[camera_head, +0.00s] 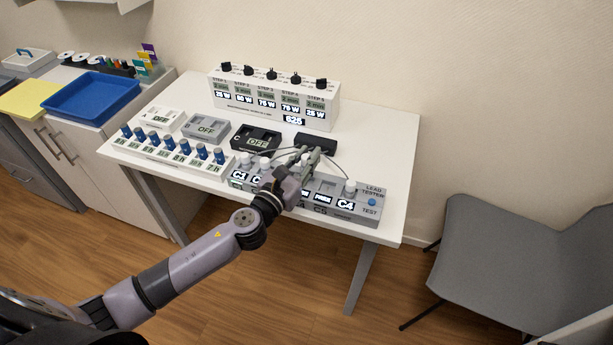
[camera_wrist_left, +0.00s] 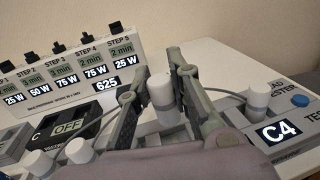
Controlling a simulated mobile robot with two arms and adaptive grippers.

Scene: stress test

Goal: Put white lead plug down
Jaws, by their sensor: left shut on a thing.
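My left gripper (camera_head: 306,158) is over the grey lead tester (camera_head: 366,211) on the white table. In the left wrist view its two fingers (camera_wrist_left: 165,92) are shut on a white lead plug (camera_wrist_left: 160,91), held upright between them. A grey cable runs near it. I cannot tell whether the plug's lower end touches the tester, as the gripper hides it. Another white plug (camera_wrist_left: 258,98) stands at the tester's right end, behind a display reading C4 (camera_wrist_left: 278,132). Other white plugs (camera_wrist_left: 78,150) stand at the left. My right gripper is not in view.
A step panel (camera_head: 272,99) stands at the back of the table. Boxes A, B and C (camera_head: 256,138) and a row of blue knobs (camera_head: 170,144) are left of the tester. A black box (camera_head: 318,142) lies behind the gripper. A grey chair (camera_head: 500,265) stands at right.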

